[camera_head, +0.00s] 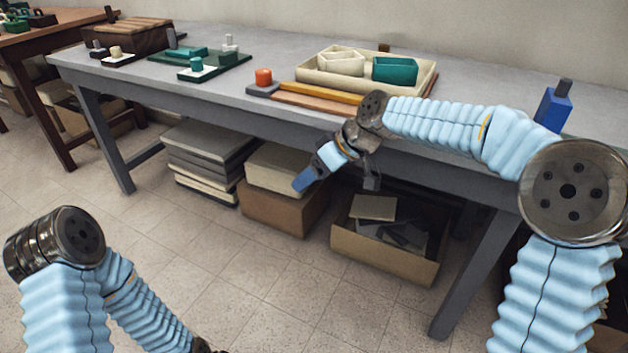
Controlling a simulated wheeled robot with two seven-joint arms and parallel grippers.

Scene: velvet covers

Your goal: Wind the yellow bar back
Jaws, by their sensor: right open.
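An orange round knob (263,76) stands on a grey block at the bar's left end. My right gripper (304,181) hangs below and in front of the table edge, pointing down and left. It is open, apart from the bar, with nothing visible in it.
A cream tray (312,76) with a green box (395,69) sits behind the bar. Green pieces and a dark wooden box (125,38) stand farther left. A blue bottle-like object (553,108) stands at right.

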